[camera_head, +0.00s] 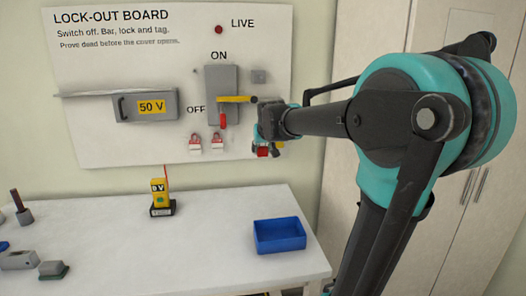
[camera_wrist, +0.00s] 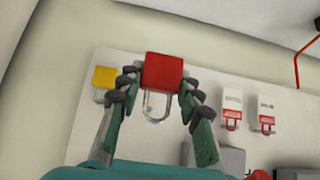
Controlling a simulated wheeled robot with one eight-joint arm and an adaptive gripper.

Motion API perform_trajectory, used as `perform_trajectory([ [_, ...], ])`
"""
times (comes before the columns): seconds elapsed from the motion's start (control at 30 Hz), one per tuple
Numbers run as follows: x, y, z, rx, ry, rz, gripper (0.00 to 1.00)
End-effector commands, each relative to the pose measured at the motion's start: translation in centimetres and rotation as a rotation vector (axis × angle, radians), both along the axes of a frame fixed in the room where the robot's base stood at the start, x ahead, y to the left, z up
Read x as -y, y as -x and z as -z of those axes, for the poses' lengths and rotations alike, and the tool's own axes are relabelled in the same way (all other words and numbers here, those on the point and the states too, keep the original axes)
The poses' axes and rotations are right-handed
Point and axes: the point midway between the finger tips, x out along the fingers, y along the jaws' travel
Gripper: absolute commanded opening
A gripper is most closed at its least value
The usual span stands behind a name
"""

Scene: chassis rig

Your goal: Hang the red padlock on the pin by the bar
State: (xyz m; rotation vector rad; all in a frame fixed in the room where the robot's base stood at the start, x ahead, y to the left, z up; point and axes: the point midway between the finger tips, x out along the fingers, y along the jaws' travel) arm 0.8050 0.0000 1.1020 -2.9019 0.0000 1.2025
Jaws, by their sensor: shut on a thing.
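My gripper (camera_head: 266,138) is shut on the red padlock (camera_wrist: 163,71), near the lower right of the lock-out board. The wrist view shows my gripper (camera_wrist: 160,86) with one finger on each side of the red body. The padlock's pale shackle (camera_wrist: 157,106) shows between the fingers. In the head view the padlock (camera_head: 263,152) is a small red patch under my gripper, partly hidden. A yellow bar (camera_head: 236,99) lies across the grey switch box (camera_head: 221,77), with a red handle (camera_head: 223,120) below it. I cannot make out the pin.
Two red-and-white tags (camera_head: 195,143) (camera_head: 217,141) hang on the board (camera_head: 110,135) left of my gripper.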

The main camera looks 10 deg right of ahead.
Motion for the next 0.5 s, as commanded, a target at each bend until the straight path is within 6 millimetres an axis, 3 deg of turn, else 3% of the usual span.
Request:
perform_trajectory([
  [0.5, 0.0, -2.4, 0.1, 0.000, 0.000, 0.000, 0.03],
])
